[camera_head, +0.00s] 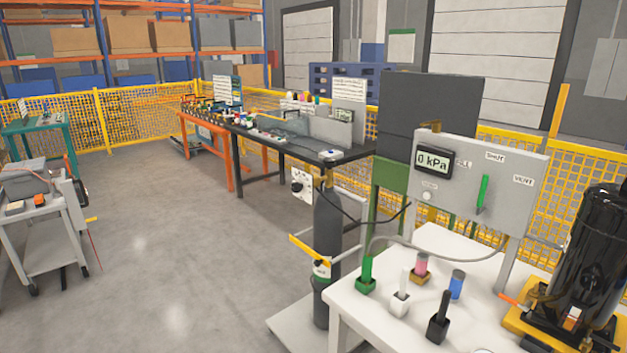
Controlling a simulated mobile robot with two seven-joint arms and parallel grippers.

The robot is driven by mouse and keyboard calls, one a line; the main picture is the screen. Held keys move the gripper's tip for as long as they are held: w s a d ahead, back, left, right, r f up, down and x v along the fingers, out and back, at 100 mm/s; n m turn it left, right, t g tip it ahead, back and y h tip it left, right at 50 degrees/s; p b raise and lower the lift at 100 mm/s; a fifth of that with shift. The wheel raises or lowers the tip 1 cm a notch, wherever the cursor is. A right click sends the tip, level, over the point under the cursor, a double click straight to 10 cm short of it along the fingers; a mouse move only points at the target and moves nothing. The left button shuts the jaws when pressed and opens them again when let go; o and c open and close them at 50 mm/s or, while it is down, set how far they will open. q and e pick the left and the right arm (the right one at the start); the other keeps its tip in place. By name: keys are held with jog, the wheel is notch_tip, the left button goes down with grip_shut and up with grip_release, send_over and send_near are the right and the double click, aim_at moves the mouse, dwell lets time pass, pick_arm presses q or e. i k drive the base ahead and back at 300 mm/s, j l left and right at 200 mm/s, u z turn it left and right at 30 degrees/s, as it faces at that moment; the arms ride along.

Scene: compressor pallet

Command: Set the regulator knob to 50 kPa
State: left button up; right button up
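A grey panel (512,205) stands at the back of a white table on the right. Its black display (433,161) reads 0 kPa. A small round pale knob or button (429,195) sits below the display. A green lever (483,193) points up, between labels FILL, SHUT and VENT. A dark gas cylinder (327,235) stands left of the table. A white plate (301,185) with a dark knob (296,187) is near the cylinder's top. I cannot tell from the labels which knob is the regulator's. Neither of my grippers is in view.
The white table (375,318) holds several coloured fittings and a black compressor (592,255) on a yellow base. A hose (400,238) runs across its back. A dark workbench (275,147) stands behind. A grey cart (45,235) is at left. The floor between is clear.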

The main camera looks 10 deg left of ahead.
aim_at(297, 187)
jog(key=i+j+z, duration=0.15)
jog(key=i, duration=0.3)
jog(key=i+j+z, duration=0.2)
jog(key=i, duration=0.25)
jog(key=i+j+z, duration=0.15)
jog(key=i+j, duration=0.3)
